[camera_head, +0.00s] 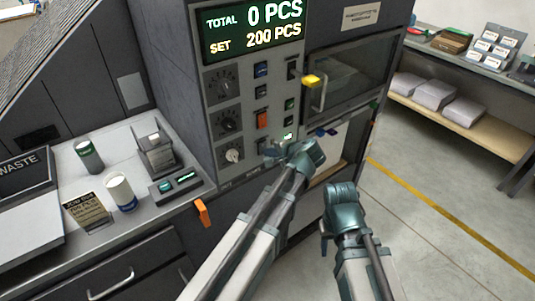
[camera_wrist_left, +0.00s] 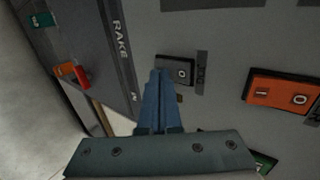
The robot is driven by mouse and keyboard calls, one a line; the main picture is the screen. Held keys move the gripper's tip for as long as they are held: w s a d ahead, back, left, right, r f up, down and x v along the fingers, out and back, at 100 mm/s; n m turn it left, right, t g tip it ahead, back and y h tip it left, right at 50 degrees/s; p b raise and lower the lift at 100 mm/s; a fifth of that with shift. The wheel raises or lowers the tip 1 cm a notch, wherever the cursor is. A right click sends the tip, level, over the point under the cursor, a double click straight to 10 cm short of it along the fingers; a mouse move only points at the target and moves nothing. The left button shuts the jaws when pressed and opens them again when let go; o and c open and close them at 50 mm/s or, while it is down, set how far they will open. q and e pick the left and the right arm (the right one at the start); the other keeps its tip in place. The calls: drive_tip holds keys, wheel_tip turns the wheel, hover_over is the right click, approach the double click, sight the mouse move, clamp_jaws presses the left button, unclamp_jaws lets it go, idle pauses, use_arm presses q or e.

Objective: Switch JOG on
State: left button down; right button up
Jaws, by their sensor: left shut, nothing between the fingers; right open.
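The JOG switch (camera_wrist_left: 182,72) is a dark grey rocker beside a small sideways label in the left wrist view. A 0 shows on its right part; its left part is partly covered by my fingers. My left gripper (camera_wrist_left: 160,76) is shut and empty, its fingertips at the left part of the rocker; I cannot tell whether they touch it. In the head view my left gripper (camera_head: 272,151) is at the lower part of the control panel and largely hides this switch. My right gripper (camera_head: 336,205) is open, low in front of the machine, away from the panel.
An orange rocker (camera_wrist_left: 283,93) marked I and 0 is beside the JOG switch. Knobs (camera_head: 226,124) line the panel's left side. A yellow piece (camera_head: 311,81) sits by the door handle (camera_head: 321,95). The left counter holds a cup (camera_head: 119,190) and a waste tray (camera_head: 28,232). The right floor is clear.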

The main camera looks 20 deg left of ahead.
use_arm(q)
drive_tip(key=shift+w+a, duration=0.1)
drive_tip(key=shift+a, duration=0.05)
drive_tip(key=shift+r, duration=0.1)
use_arm(e)
drive_tip(key=shift+r, duration=0.1)
use_arm(q)
drive_tip(key=shift+r+p, duration=0.7)
drive_tip(key=shift+p, duration=0.05)
use_arm(e)
drive_tip(key=shift+r, duration=0.65)
drive_tip(key=shift+d, duration=0.1)
